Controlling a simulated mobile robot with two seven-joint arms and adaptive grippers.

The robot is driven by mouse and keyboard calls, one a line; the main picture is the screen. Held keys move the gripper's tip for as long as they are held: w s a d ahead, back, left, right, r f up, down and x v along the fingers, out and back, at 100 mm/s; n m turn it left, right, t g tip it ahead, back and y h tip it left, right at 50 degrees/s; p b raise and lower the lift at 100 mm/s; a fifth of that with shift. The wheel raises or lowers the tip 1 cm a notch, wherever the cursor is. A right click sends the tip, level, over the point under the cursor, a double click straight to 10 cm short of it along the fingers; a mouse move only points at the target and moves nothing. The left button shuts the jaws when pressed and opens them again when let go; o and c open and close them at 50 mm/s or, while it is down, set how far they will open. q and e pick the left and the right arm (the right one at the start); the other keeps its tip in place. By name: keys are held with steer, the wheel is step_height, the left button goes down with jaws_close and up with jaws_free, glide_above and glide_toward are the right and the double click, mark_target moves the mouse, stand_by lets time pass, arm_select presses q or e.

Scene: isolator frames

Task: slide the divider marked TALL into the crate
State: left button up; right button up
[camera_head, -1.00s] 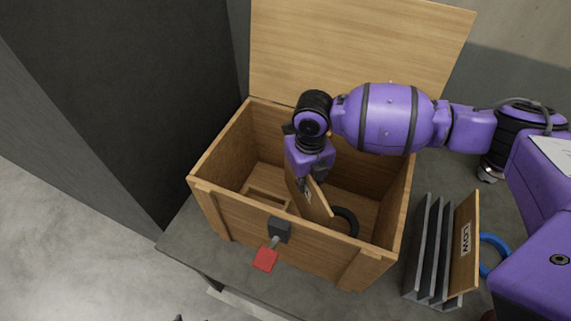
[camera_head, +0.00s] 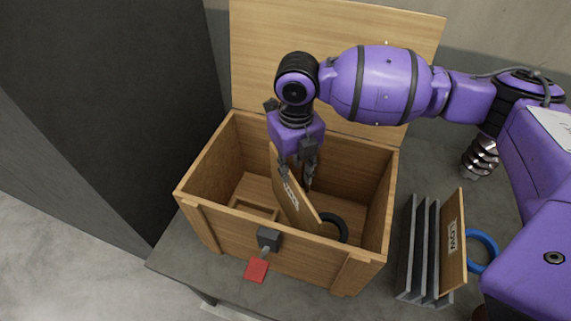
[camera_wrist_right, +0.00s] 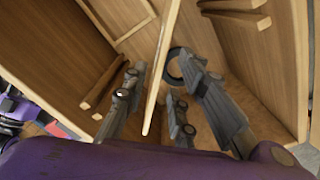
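The open wooden crate (camera_head: 218,220) stands on the table in the head view. A thin wooden divider (camera_head: 303,214) with a partly hidden white label stands inside it, running front to back; I cannot read the label fully. My right gripper (camera_head: 298,180) is open above the crate, its fingers on either side of the divider's upper edge. In the right wrist view the divider (camera_wrist_right: 163,62) shows edge-on between the spread fingers (camera_wrist_right: 160,103), with gaps beside it. Whether its bottom is fully seated is hidden. My left gripper is not in view.
A grey rack (camera_head: 407,265) right of the crate holds a wooden divider marked LOW (camera_head: 455,265). A blue ring (camera_head: 491,250) lies beside it. A black ring (camera_head: 338,218) lies in the crate. The raised lid (camera_head: 335,40) stands behind; a red tag (camera_head: 257,271) hangs at the front latch.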

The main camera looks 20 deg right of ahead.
steer(key=shift+r, duration=1.3)
